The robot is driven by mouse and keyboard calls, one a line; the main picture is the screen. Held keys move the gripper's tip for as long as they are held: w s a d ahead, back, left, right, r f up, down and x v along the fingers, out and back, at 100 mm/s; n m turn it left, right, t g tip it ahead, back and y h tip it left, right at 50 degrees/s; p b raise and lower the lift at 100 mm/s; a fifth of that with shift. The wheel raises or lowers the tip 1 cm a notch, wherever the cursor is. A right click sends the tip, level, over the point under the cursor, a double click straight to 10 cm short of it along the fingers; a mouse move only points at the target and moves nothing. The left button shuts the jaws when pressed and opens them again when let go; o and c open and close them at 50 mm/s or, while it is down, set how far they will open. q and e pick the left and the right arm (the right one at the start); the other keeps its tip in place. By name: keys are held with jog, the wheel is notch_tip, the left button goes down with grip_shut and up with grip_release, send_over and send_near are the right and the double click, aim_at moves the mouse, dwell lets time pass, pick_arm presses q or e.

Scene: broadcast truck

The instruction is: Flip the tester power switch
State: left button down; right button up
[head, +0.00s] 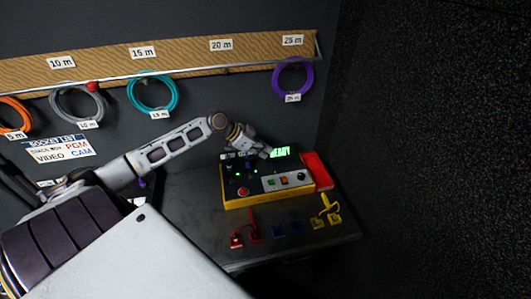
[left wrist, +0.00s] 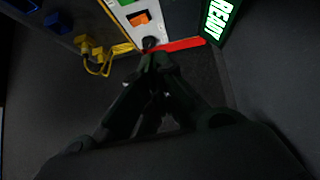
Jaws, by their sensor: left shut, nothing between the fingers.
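The tester (head: 268,199) is a yellow-edged box with a dark top, on the dark bench at the centre right. Its display (head: 280,152) glows green and reads READY; it also shows in the left wrist view (left wrist: 218,18). A light panel on it carries a green button (head: 271,182), an orange rocker (left wrist: 139,18) and a black knob or switch (left wrist: 150,43). My left gripper (left wrist: 155,58) is shut and empty, its tips close to the black part; I cannot tell whether they touch. In the head view it is over the tester's back edge. My right gripper is out of view.
Red (head: 237,240), blue and yellow (head: 320,223) plugs or connectors lie before the tester. A red part (head: 317,170) stands at its right. Coiled cables, including a purple one (head: 293,77), hang from the labelled wall board (head: 180,58). The bench's right edge is near the tester.

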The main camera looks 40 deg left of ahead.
pick_arm(q)
jog(key=shift+d, duration=0.1)
dwell(0.3)
jog(key=shift+s+d+f+g+h+b, duration=0.1)
jog(key=shift+s+d+g+h+b, duration=0.1)
jog(key=shift+d+b, duration=0.35)
jog(key=shift+s+d+g+h+b, duration=0.15)
jog(key=shift+d+g+h+b, duration=0.1)
jog(key=shift+b, duration=0.45)
jog(key=shift+d+f, duration=0.1)
jog(key=p, duration=0.1)
send_over(284, 180)
jog(key=f, duration=0.6)
jog(key=shift+w+a+f, duration=0.3)
jog(key=shift+a, duration=0.1)
jog(key=f, duration=0.1)
jog(key=f+p, duration=0.1)
jog(key=shift+s+d+f, duration=0.15)
jog(key=shift+d+f, duration=0.05)
jog(key=shift+f, duration=0.1)
jog(key=shift+s+f, duration=0.1)
jog(key=shift+f, duration=0.65)
